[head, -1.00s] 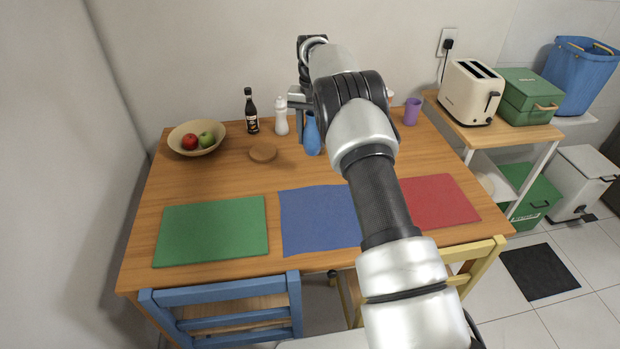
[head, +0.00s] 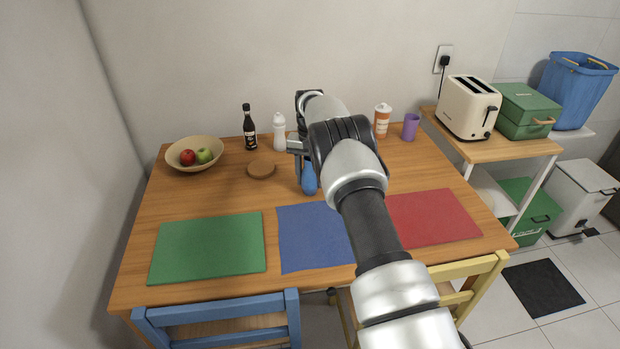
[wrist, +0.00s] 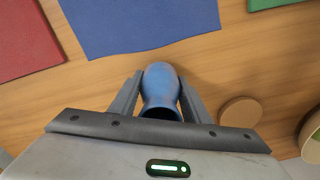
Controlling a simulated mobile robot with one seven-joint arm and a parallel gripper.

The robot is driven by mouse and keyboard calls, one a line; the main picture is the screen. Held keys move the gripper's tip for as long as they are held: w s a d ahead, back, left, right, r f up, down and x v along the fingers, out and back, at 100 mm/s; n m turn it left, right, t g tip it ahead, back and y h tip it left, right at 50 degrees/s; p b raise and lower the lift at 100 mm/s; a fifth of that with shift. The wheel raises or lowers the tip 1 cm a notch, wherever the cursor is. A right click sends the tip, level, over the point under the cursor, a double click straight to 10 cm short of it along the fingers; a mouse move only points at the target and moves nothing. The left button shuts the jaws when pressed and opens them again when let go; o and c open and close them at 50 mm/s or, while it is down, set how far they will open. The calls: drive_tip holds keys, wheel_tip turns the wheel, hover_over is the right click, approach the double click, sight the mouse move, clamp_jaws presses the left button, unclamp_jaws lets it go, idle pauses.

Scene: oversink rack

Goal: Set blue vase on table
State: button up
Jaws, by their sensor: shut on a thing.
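The blue vase (head: 309,180) is between the fingers of my gripper (head: 297,160), above or on the wooden table (head: 215,195), just behind the blue placemat. The wrist view shows the vase (wrist: 161,90) upright between both fingers of the gripper (wrist: 160,92), its open mouth toward the camera. The gripper is shut on it. My arm hides part of the vase in the head view. I cannot tell whether its base touches the table.
Placemats in green (head: 208,248), blue (head: 312,238) and red (head: 433,217) line the front. A round cork trivet (head: 261,169), fruit bowl (head: 195,154), dark bottle (head: 250,128), white bottle (head: 279,132), orange-white shaker (head: 382,120) and purple cup (head: 410,127) stand behind. Bare wood surrounds the vase.

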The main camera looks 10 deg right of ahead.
drive_tip(key=shift+f, duration=0.1)
drive_tip(key=o, duration=1.2)
